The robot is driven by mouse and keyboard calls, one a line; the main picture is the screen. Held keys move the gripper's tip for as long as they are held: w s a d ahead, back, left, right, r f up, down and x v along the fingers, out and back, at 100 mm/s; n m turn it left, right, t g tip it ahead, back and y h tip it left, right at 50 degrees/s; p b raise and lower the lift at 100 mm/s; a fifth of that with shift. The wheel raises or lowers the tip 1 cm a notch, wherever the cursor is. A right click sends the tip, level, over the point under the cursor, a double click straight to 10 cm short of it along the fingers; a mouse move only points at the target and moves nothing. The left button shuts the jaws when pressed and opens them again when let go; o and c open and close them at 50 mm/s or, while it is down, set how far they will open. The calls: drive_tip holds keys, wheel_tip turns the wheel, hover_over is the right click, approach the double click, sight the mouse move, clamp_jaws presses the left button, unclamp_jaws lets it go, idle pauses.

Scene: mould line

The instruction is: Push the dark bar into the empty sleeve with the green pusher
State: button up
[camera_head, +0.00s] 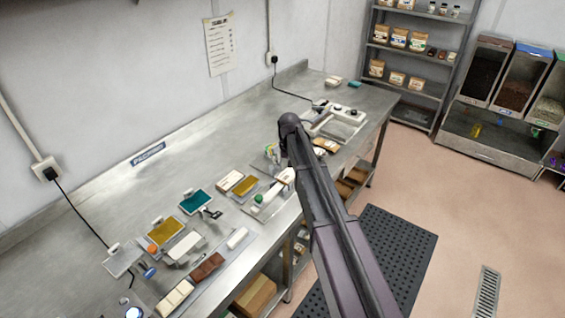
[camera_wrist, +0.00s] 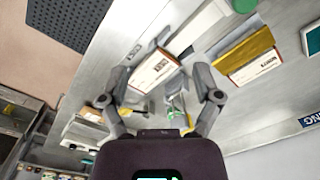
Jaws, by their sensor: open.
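A dark brown bar (camera_head: 207,267) lies among pale bars near the bench's front left in the head view. A green knob (camera_head: 258,198), which looks like part of the pusher, sits at the front edge near the middle; a green round end (camera_wrist: 243,5) also shows at the top of the wrist view. A white box (camera_wrist: 153,71) with a printed label and a yellow-wrapped box (camera_wrist: 245,55) lie ahead of my gripper. I cannot tell which sleeve is empty. My gripper (camera_wrist: 162,75) is open, with the white box's end in view between its fingertips; no grip shows.
The steel bench (camera_head: 130,195) carries teal (camera_head: 195,202) and yellow (camera_head: 165,231) trays along its front. A small holder with coloured items (camera_head: 271,152) stands beside my arm. A white device (camera_head: 342,112) stands farther right. The bench's back strip is largely clear.

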drive_tip(key=s+d+f+b, duration=0.3)
drive_tip(key=s+d, duration=0.1)
drive_tip(key=s, duration=0.4)
drive_tip(key=s+d+f+b, duration=0.4)
drive_tip(key=s, duration=0.4)
drive_tip(key=s+d+f+m+b, duration=0.1)
drive_tip(key=s+d+f+b, duration=0.2)
drive_tip(key=s, duration=0.6)
drive_tip(key=shift+d+f, duration=0.35)
drive_tip(key=shift+d, duration=0.1)
wheel_tip(320, 180, up, 13)
drive_tip(key=m+p, duration=0.3)
drive_tip(key=p, duration=1)
hover_over(259, 197)
drive_tip(key=shift+w+a+r, duration=0.1)
drive_tip(key=shift+r, duration=0.05)
drive_tip(key=shift+f, duration=0.2)
wheel_tip(259, 197, down, 13)
drive_tip(key=b, duration=1.3)
drive_tip(key=shift+f+b, duration=0.2)
drive_tip(key=shift+b, duration=0.2)
